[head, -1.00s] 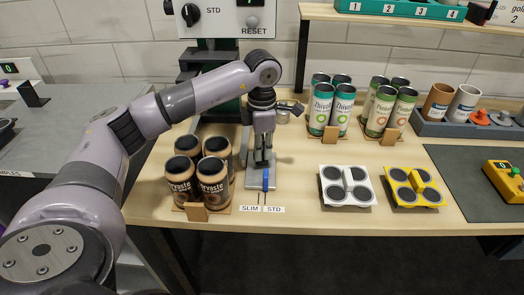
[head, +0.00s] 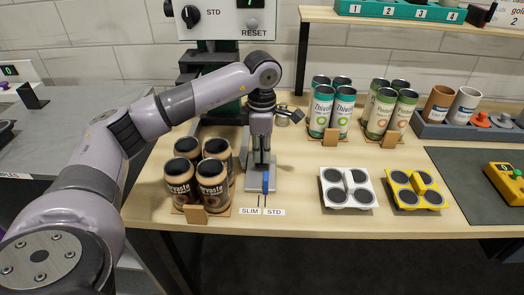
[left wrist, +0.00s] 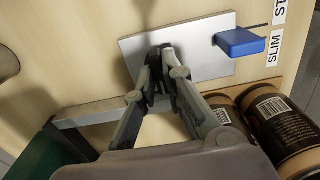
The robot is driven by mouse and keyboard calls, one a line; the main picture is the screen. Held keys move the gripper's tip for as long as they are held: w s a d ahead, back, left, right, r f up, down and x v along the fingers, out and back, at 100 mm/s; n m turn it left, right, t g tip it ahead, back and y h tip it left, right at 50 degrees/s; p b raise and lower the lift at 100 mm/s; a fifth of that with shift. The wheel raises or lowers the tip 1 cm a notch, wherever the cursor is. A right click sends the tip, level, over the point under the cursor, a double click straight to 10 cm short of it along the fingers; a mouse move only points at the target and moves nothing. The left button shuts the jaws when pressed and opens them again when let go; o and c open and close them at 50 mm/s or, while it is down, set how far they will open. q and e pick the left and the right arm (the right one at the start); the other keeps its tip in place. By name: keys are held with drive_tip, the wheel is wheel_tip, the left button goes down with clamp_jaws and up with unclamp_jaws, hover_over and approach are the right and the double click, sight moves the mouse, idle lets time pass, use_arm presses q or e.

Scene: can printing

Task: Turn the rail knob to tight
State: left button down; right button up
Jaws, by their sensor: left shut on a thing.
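My left gripper (head: 262,163) points straight down over a grey metal plate (head: 258,189) at the front middle of the bench. In the left wrist view its fingers (left wrist: 160,75) are closed on a small dark part, the rail knob, on the same plate (left wrist: 200,50). The fingers hide most of the knob, and its setting cannot be read. A blue pointer (head: 266,183) sticks out from the plate's front edge, near the SLIM label (head: 250,211) and the STD label (head: 274,212). It also shows in the left wrist view (left wrist: 240,42). My right gripper is not in view.
Brown cans (head: 213,184) stand close left of the plate. A white can carrier (head: 347,188) and a yellow one (head: 415,189) lie to the right. Green-topped cans (head: 343,112) stand behind. A machine box with STD dial and RESET button (head: 253,23) is at the back.

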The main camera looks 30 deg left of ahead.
sight(262, 154)
use_arm(q)
drive_tip(key=c, duration=1.7)
unclamp_jaws()
wheel_tip(262, 154, up, 12)
